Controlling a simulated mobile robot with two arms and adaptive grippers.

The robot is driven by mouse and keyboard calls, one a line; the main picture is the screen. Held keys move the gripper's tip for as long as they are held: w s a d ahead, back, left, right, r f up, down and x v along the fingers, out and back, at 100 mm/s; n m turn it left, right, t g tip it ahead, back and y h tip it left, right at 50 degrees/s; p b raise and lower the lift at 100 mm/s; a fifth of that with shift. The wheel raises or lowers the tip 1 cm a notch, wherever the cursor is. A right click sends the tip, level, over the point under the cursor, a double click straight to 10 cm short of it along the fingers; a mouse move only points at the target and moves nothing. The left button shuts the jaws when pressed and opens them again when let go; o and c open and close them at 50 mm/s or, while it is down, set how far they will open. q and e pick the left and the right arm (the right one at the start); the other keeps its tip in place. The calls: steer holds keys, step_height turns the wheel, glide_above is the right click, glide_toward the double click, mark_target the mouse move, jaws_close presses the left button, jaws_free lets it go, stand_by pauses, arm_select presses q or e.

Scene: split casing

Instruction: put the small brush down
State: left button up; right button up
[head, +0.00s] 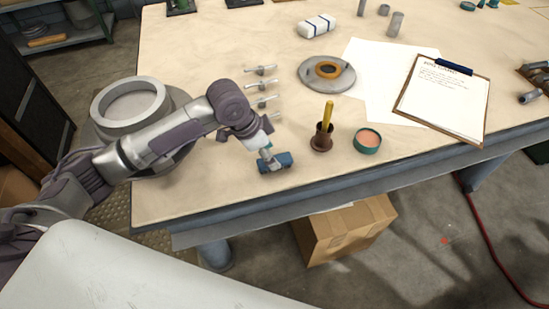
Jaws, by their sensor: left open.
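A thin yellow handle (327,114), which looks like that of the small brush, stands upright in a small brown pot (321,141). Its lower end is hidden inside the pot. My left gripper (268,157) is open, low over the table near its front edge, to the left of the pot and apart from it. A small blue block-like thing (284,161) is right at its fingertips; I cannot tell whether they touch it. My right gripper is not in view.
A green-rimmed tin of pink paste (367,140) stands right of the pot. A grey ring-shaped casing (118,103) is partly behind my left arm. Several bolts (262,86), a grey disc with an orange ring (340,80) and a clipboard (445,98) lie on the table (210,40).

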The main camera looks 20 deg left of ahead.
arm_select(q)
steer(key=v, duration=0.8)
steer(key=shift+f, duration=0.1)
